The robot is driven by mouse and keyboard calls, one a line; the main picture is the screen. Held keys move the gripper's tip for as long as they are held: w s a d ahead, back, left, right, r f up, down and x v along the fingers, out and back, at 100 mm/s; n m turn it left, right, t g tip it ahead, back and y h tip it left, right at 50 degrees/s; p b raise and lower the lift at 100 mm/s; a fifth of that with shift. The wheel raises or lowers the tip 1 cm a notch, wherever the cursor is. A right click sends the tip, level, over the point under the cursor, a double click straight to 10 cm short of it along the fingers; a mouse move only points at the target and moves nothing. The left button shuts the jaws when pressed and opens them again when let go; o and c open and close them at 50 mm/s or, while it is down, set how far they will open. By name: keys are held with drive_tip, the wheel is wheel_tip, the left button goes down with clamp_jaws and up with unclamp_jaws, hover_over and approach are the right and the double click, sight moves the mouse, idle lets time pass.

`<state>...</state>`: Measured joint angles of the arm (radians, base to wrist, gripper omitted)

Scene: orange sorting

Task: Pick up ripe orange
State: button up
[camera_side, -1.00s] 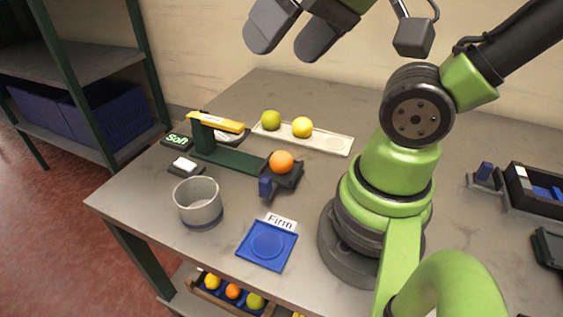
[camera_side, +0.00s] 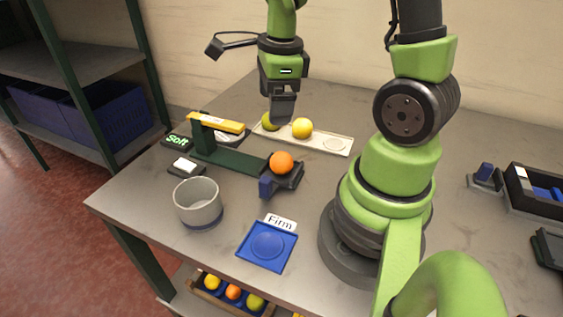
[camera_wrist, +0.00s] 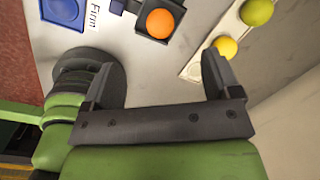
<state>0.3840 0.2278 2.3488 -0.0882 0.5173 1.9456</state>
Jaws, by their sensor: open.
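The ripe orange fruit (camera_side: 281,163) sits on a dark cradle (camera_side: 290,179) at the end of a green-and-yellow bench device. It also shows in the wrist view (camera_wrist: 160,23), at the top middle beyond my fingers. My gripper (camera_side: 281,106) is above the back of the table, in front of the white tray's left end as the side camera sees it. In the wrist view my gripper (camera_wrist: 165,90) has its two fingers wide apart with nothing between them. A yellow fruit (camera_side: 302,128) and a green fruit (camera_side: 269,121) rest on the white tray (camera_side: 342,148); my gripper partly covers the green one.
A blue "Firm" tray (camera_side: 255,260) and a grey cup (camera_side: 198,211) stand at the front. A dark bin (camera_side: 515,190) is at the right. The table between cup and cradle is clear.

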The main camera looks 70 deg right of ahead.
sight(281, 154)
drive_tip(key=f+m, duration=0.1)
drive_tip(key=d+f+m+g, duration=0.1)
drive_tip(key=f+m, duration=0.1)
drive_tip(key=d+f+m, duration=0.1)
drive_tip(key=m, duration=0.1)
drive_tip(key=shift+s+f, duration=0.3)
drive_tip(key=shift+s, duration=0.1)
drive_tip(key=shift+d+f+m, duration=0.1)
drive_tip(key=shift+f+m, duration=0.2)
drive_tip(key=shift+f, duration=0.05)
wheel_tip(281, 154, down, 4)
drive_tip(key=shift+r, duration=0.1)
drive_tip(key=shift+w+a+f, duration=0.1)
drive_tip(key=shift+a+f, duration=0.05)
drive_tip(key=shift+f, duration=1.3)
drive_tip(key=shift+w+a+f, duration=0.1)
drive_tip(key=shift+f, duration=1.3)
drive_tip(key=c, duration=1)
